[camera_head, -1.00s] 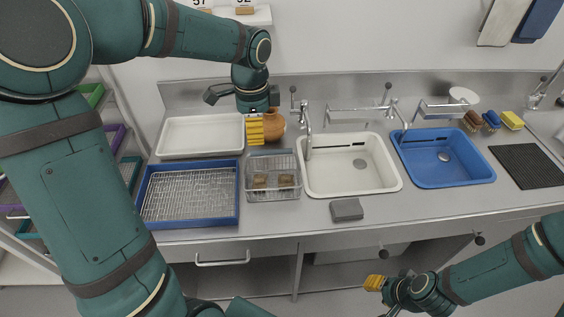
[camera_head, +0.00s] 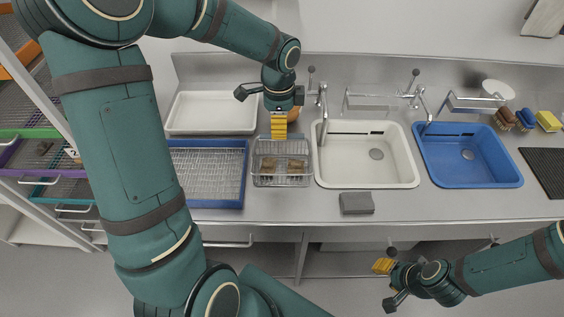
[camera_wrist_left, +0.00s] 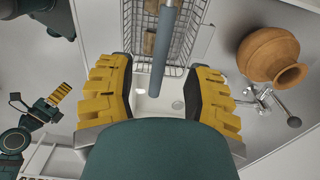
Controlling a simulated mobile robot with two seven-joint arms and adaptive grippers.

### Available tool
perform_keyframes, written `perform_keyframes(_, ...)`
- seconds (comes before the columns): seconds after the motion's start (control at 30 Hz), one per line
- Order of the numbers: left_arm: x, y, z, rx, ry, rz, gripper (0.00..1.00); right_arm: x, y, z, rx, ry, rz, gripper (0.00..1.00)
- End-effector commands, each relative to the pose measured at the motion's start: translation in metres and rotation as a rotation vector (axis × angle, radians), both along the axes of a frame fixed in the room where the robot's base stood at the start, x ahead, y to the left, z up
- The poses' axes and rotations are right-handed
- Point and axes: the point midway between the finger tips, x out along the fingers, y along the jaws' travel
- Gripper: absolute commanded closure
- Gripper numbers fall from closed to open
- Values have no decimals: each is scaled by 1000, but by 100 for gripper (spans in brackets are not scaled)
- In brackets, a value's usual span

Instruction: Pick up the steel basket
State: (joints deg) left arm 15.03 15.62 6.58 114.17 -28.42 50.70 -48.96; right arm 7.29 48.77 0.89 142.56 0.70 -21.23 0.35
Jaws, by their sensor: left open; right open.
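The steel basket (camera_head: 263,180) is a wire basket on the counter between the blue-rimmed tray and the white sink. It holds brown sherds (camera_head: 297,164). My left gripper (camera_head: 279,127) is open and points down over the basket's back edge. In the left wrist view, the basket mesh (camera_wrist_left: 196,22) is at the top, and a grey bar (camera_wrist_left: 163,55), seemingly the basket's handle, runs between the spread yellow fingers (camera_wrist_left: 160,98). I cannot tell whether they touch it. My right gripper (camera_head: 384,267) is open and empty, in front of the counter.
The blue tray with a wire rack (camera_head: 245,190) stands close on the basket's left, the white sink (camera_head: 405,184) close on its right. A brown jar (camera_wrist_left: 268,54) and a tap (camera_head: 323,108) are behind. A grey block (camera_head: 356,203) lies in front of the sink.

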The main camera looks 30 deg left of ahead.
Motion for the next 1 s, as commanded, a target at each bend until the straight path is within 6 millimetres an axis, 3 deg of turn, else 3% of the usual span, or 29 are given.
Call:
perform_keyframes(0.4,3,-5,-50,-1,3,0,49,-3,1,-9,2,6,6,60)
perform_keyframes(1.0,3,-5,-53,-1,1,0,49,-3,1,-10,2,7,5,60)
